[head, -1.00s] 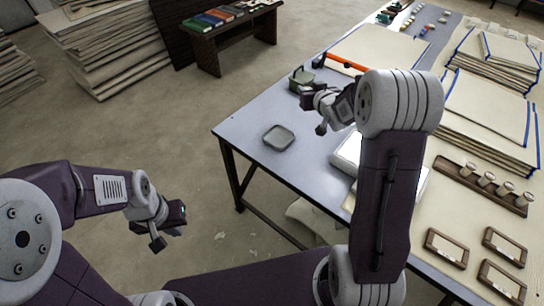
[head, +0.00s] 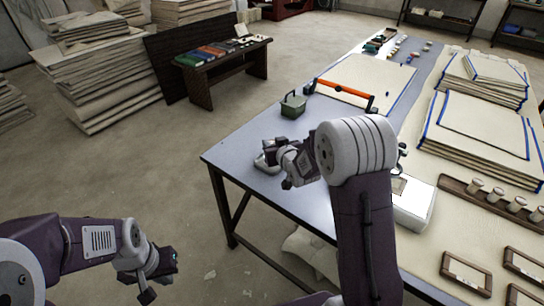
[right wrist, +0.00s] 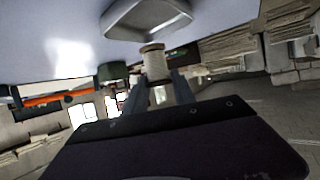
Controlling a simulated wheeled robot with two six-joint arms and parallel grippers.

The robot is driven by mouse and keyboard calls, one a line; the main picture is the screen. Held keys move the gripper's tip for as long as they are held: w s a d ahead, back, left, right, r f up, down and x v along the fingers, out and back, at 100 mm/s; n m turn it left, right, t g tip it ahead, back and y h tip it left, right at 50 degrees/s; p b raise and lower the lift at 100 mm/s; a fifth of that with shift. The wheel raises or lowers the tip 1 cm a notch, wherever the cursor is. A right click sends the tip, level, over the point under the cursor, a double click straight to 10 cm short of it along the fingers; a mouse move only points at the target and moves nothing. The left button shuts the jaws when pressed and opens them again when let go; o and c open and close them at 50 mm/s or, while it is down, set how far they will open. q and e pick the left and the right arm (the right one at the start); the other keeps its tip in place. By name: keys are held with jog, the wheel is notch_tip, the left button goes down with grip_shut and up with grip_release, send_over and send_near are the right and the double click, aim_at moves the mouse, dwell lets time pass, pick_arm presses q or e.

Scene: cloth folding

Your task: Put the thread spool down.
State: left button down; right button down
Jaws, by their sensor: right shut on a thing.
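The thread spool (right wrist: 153,63) shows in the right wrist view, pale thread with a brownish end, between the fingers of my right gripper (right wrist: 156,82). My right gripper (head: 274,160) is shut on it, at the table's left corner in the head view; the spool is hard to make out there. A shallow grey tray (head: 260,164) lies just beyond the gripper, partly hidden by it. In the right wrist view the tray (right wrist: 147,22) appears just past the spool, apparently apart from it. My left gripper (head: 162,276) is open and empty, off the table at lower left.
A green tin (head: 293,105) and an orange-handled bar (head: 345,94) stand further back on the table (head: 240,142). A white box (head: 414,203) is right of my right arm. Cloth stacks (head: 480,135) and a wooden spool rack (head: 458,187) lie at right.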

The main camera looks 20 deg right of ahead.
notch_tip(320, 180, down, 4)
jog(key=shift+a+f+b, duration=0.1)
jog(key=shift+b, duration=0.7)
jog(key=shift+w, duration=0.1)
jog(key=shift+f, duration=0.1)
jog(key=c, duration=1)
grip_release()
jog(key=shift+c, duration=0.2)
